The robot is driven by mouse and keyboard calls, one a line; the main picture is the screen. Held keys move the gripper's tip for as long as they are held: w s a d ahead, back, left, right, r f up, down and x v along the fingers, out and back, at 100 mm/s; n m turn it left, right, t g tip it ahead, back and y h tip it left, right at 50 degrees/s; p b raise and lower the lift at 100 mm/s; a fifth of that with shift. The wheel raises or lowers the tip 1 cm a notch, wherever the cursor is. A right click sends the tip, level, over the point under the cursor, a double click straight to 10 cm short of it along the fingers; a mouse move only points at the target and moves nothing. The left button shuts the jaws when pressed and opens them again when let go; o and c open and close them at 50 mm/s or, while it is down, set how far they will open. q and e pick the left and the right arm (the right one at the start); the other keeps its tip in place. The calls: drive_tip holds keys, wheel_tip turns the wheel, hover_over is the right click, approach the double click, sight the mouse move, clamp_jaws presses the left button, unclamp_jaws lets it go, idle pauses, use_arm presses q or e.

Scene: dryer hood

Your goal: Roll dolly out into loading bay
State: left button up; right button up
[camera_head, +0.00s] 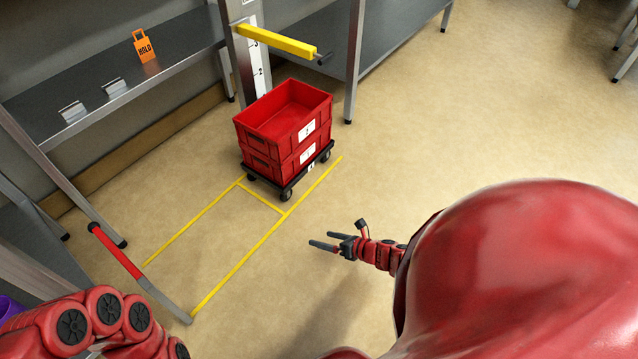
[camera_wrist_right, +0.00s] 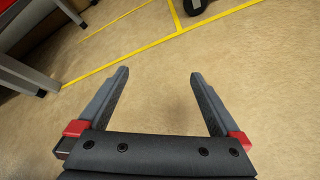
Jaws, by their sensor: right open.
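A black dolly (camera_head: 287,189) on casters carries two stacked red crates (camera_head: 286,128); the upper crate is open and looks empty. It stands on the floor at the back end of the yellow-lined bay (camera_head: 236,225), under a yellow bar. My right gripper (camera_head: 322,246) is open and empty, to the right of the yellow lines and apart from the dolly. Its open fingers (camera_wrist_right: 158,85) also show in the right wrist view, over bare floor, with a dark caster (camera_wrist_right: 195,6) at the top edge. My left arm shows at the lower left; its gripper is not visible.
A yellow bar (camera_head: 276,41) sticks out from a grey post above the crates. A grey shelf (camera_head: 110,85) with an orange HOLD tag (camera_head: 144,46) runs along the left. Open floor lies to the right.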

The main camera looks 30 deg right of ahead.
drive_tip(key=w+d+n+b, duration=0.1)
drive_tip(key=w, duration=0.1)
drive_tip(key=w+d+f+n+h+b, duration=0.1)
drive_tip(key=w+b, duration=0.1)
drive_tip(key=w+d+f+n+b, duration=0.1)
drive_tip(key=w, duration=0.1)
drive_tip(key=shift+w+d+f+n+t, duration=0.1)
drive_tip(key=shift+d+f+n+t, duration=0.1)
drive_tip(key=shift+d+n+t, duration=0.15)
drive_tip(key=w+n+b, duration=0.1)
drive_tip(key=w+r+b, duration=0.1)
drive_tip(key=w, duration=0.1)
drive_tip(key=w+d+n+b, duration=0.1)
drive_tip(key=shift+w+d+r+n+t+h, duration=0.1)
drive_tip(key=shift+w+r+n+t+h, duration=0.25)
drive_tip(key=shift+h, duration=0.05)
drive_tip(key=shift+w+r, duration=0.25)
drive_tip(key=shift+r, duration=0.05)
use_arm(q)
drive_tip(key=s+a+f+t, duration=0.2)
drive_tip(key=s+f, duration=0.2)
drive_tip(key=f, duration=0.7)
drive_tip(key=shift+s+t+h, duration=0.15)
drive_tip(key=shift+t+h, duration=0.25)
use_arm(e)
drive_tip(key=shift+w, duration=0.1)
